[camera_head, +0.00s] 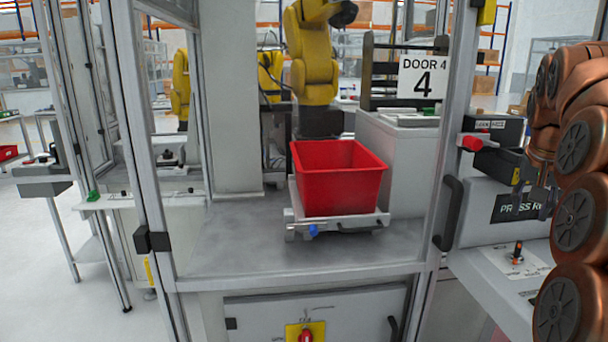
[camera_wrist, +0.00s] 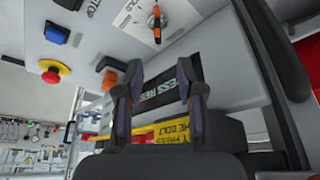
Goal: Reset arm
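My arm shows in copper at the right edge of the head view. My gripper (camera_head: 538,190) hangs at its left side, in front of the grey panel with the "PRESS RE..." label. In the wrist view my gripper (camera_wrist: 160,92) shows two dark fingers standing apart with nothing held between them. The black label (camera_wrist: 177,84) lies behind the fingers there, with a yellow sign (camera_wrist: 172,131) below it. I cannot tell how far the fingertips are from the panel.
A red bin (camera_head: 338,180) sits on a light tray (camera_head: 372,221) inside the cell. A door frame post with a black handle (camera_head: 448,213) stands left of my arm. A control panel (camera_head: 505,262) juts out below the gripper. A red emergency button (camera_wrist: 50,75) shows in the wrist view.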

